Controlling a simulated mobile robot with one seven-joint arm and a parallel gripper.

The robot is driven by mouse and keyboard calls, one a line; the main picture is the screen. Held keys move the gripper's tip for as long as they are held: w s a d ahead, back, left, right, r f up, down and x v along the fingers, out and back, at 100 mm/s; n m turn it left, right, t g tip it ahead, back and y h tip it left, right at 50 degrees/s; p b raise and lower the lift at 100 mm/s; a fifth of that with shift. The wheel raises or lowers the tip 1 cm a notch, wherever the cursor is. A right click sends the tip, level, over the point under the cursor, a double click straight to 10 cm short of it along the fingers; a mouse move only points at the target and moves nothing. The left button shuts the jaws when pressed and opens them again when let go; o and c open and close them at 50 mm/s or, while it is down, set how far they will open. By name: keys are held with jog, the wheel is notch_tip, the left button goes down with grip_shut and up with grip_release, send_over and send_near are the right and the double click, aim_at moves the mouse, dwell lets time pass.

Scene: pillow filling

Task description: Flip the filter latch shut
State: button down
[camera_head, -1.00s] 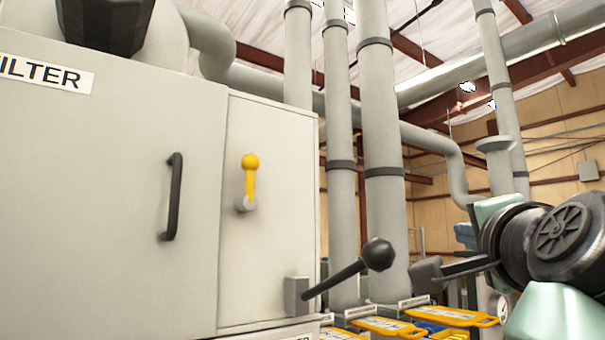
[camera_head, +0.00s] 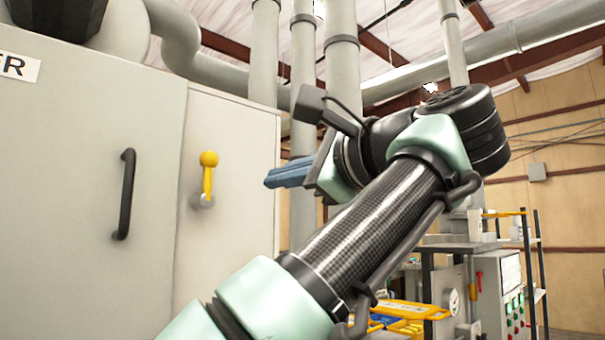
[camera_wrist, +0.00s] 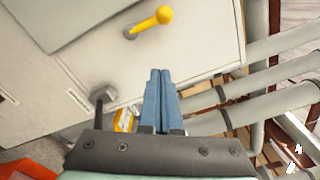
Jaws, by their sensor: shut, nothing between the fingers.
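A small yellow lever (camera_head: 207,178) with a round yellow knob stands upright on a grey pivot on the narrow panel of the cabinet (camera_head: 233,145). It also shows in the wrist view (camera_wrist: 153,21), near the top and ahead of the fingertips. I cannot tell from any label whether this is the filter latch. My gripper (camera_head: 267,181) has blue fingers pointing left toward the cabinet, right of the lever and apart from it. In the wrist view its fingers (camera_wrist: 160,74) lie together with nothing between them.
A black handle (camera_head: 125,194) is on the cabinet door left of the lever. A dark grey knob-like part (camera_wrist: 103,94) shows left of my fingers in the wrist view. Grey pipes (camera_head: 302,60) rise behind my arm. Yellow-framed items (camera_head: 410,310) lie at lower right.

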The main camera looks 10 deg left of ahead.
aim_at(230, 184)
jog(key=p+x, duration=0.2)
jog(key=x, duration=0.1)
jog(key=p+x, duration=0.1)
jog(key=x, duration=0.2)
jog(key=p+x, duration=0.2)
jog(key=x, duration=0.1)
jog(key=shift+w+a+r+p, duration=0.1)
jog(key=shift+a+r+p, duration=0.1)
jog(key=shift+r+p, duration=0.15)
jog(key=shift+a, duration=0.4)
jog(key=shift+s+a+r+p, duration=0.2)
jog(key=shift+s+r+p, duration=0.15)
jog(key=shift+s, duration=0.4)
jog(key=shift+s+a+r+p, duration=0.15)
jog(key=shift+s+r+p, duration=0.15)
jog(key=shift+s, duration=0.5)
